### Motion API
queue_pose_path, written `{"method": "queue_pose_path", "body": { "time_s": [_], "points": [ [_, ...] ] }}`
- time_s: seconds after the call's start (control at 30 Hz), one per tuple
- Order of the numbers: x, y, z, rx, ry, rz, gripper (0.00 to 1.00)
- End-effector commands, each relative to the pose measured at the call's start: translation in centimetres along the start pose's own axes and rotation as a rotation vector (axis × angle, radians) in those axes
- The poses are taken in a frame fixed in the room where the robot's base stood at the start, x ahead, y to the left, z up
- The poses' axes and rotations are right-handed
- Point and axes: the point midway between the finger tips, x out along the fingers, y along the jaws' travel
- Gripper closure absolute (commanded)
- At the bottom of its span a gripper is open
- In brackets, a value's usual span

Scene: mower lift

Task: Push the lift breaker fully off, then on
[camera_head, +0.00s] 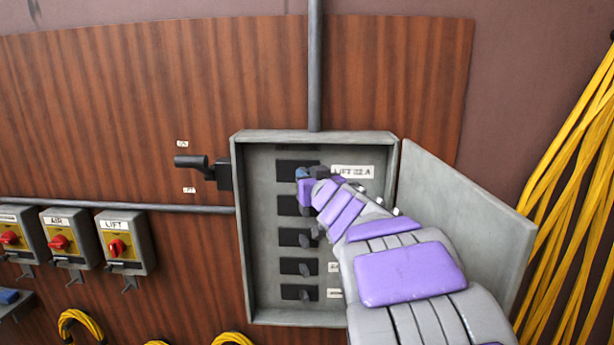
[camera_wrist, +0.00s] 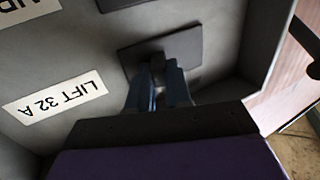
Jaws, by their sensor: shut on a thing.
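The grey breaker box (camera_head: 242,230) hangs open on the wood panel, with a column of black breakers inside. The lift breaker (camera_head: 290,171) is the top one, beside the label "LIFT 32 A" (camera_head: 352,171). In the wrist view its dark plate (camera_wrist: 187,48) and the label (camera_wrist: 57,97) show close up, upside down. My gripper (camera_head: 303,176) is at this breaker, its blue fingers (camera_wrist: 160,88) shut on the lever (camera_wrist: 157,66). My gripper and arm hide part of the breaker and some lower ones. I cannot tell the lever's exact position.
The box door (camera_head: 465,225) stands open at the right, close to my arm. A dark handle switch (camera_head: 200,165) juts out left of the box. Boxes with red knobs, one marked LIFT (camera_head: 122,240), line the lower left. Yellow cables (camera_head: 580,150) hang at the far right.

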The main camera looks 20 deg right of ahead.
Motion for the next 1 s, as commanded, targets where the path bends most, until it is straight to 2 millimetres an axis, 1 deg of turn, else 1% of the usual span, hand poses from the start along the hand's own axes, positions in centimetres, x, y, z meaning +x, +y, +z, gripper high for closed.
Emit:
{"method": "queue_pose_path", "body": {
  "time_s": [0.13, 0.17, 0.4, 0.67, 0.77, 0.87, 1.0],
  "points": [
    [0.0, -0.1, -0.1, 0.000, 0.002, -0.001, 1.00],
    [0.0, -0.1, -0.1, 0.000, 0.002, -0.001, 0.79],
    [-0.1, 0.0, -0.1, 0.000, 0.001, 0.000, 0.56],
    [-0.1, 0.0, 0.0, 0.000, 0.001, 0.000, 0.55],
    [-0.6, 0.0, -0.1, 0.000, 0.001, 0.001, 0.55],
    [-1.5, 0.0, -0.1, 0.001, 0.000, 0.002, 0.55],
    [-3.6, -0.1, -0.1, 0.000, 0.002, 0.001, 0.55]
  ]
}}
